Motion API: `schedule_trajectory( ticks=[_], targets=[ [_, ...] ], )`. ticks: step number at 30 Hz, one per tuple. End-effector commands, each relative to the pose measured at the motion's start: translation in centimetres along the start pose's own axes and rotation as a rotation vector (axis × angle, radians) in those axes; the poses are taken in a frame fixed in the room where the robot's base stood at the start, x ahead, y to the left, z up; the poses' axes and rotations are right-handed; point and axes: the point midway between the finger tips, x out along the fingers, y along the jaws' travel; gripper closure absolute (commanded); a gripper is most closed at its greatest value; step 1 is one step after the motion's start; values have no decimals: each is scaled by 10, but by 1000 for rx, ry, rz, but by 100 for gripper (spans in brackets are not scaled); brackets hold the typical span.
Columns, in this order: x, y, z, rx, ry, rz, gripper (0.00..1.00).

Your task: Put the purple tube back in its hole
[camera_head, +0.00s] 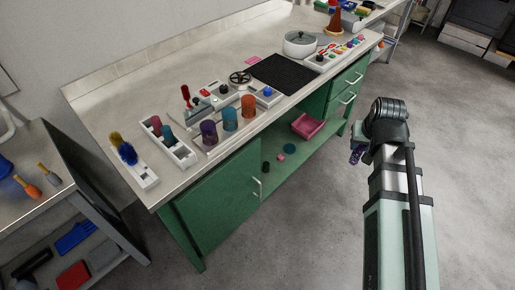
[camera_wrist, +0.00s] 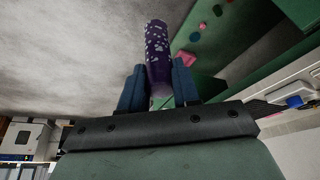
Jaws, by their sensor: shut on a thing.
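My gripper (camera_wrist: 158,66) is shut on a purple tube with pale speckles (camera_wrist: 157,38), which sticks out beyond the two blue fingers in the wrist view. In the head view my gripper (camera_head: 357,149) is right of the bench, out over the floor, and the purple tube (camera_head: 356,157) shows small and dark below it. A white rack (camera_head: 184,157) stands at the left part of the bench top, with a red tube and a teal tube in it. Dark openings show in its near part. Which hole belongs to the purple tube cannot be told.
Purple, blue and orange cylinders (camera_head: 230,119) stand right of the rack. A second white holder (camera_head: 147,180) with blue and yellow brushes stands left of it. A black mat (camera_head: 285,73) and a pot (camera_head: 299,44) lie farther back. A pink bin (camera_head: 308,126) sits on the lower shelf.

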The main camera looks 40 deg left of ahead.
Motion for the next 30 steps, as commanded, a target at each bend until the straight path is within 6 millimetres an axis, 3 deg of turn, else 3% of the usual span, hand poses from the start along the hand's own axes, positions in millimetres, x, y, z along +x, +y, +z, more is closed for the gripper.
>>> schedule_trajectory(
  ticks=[1,14,30],
  targets=[
    [-2,-18,-4,-26,1,-10,97],
    [-20,-147,-12,-212,0,-81,97],
    [-61,-312,7,-446,0,-170,97]
  ],
)
